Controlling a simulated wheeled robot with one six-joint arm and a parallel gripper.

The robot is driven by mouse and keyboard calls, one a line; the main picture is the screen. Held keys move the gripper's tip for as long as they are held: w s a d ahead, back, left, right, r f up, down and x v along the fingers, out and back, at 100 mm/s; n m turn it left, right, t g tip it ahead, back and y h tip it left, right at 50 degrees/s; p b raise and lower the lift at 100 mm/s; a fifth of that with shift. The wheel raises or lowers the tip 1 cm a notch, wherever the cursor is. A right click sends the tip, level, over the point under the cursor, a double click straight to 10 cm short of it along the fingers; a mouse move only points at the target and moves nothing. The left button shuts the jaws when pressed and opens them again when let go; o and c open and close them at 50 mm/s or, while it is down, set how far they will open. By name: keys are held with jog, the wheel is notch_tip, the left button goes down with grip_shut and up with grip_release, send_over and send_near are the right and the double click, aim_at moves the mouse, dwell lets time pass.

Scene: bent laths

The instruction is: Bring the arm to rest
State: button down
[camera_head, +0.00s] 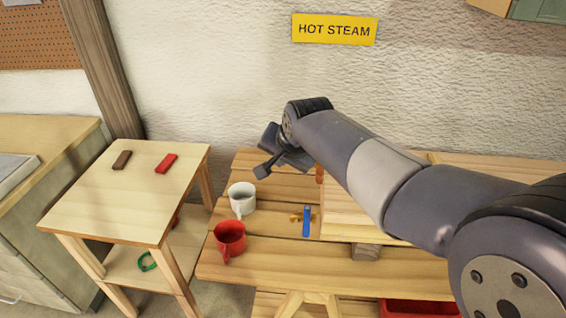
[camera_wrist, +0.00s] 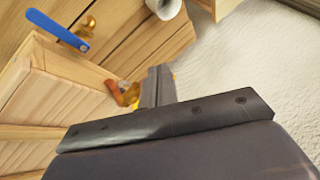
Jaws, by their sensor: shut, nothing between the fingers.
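My arm reaches from the right edge of the head view over the wooden bench. My gripper (camera_head: 264,171) is at its far end, above the bench and behind the white mug. In the wrist view my gripper (camera_wrist: 158,85) shows as grey fingers close together with nothing between them. No fingertip contact with anything can be made out.
A white mug (camera_head: 242,199), a red mug (camera_head: 230,239) and a blue strip (camera_head: 306,221) with brass parts stand on the slatted bench (camera_head: 290,262). A small table (camera_head: 140,195) at left holds brown (camera_head: 122,160) and red (camera_head: 166,163) blocks. The wall is behind.

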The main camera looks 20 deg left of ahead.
jog(key=s+a+r, duration=0.2)
jog(key=s+r, duration=0.2)
jog(key=r, duration=0.2)
jog(key=shift+f, duration=0.15)
